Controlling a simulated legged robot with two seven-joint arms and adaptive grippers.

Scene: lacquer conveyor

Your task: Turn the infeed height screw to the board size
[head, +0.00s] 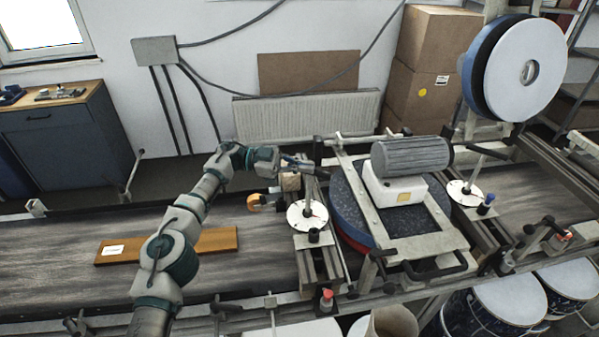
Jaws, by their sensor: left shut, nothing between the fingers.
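An upright post stands on a white round dial (300,222) on the left side of the sanding machine, probably the infeed height screw. My left gripper (307,163) is shut and empty above and behind this dial, close to the top of the post; I cannot tell whether they touch. The dial's markings are too small to read. A brown wooden board (216,241) with a white label (113,250) lies on the dark conveyor belt (60,280), partly hidden behind my left arm. My right gripper is not in view.
A grey motor (412,158) on a white housing sits over the machine's blue round disc (345,205). A second white dial (463,200) stands right of it. An orange roller (262,202) and a red-topped knob (327,296) are near the left dial.

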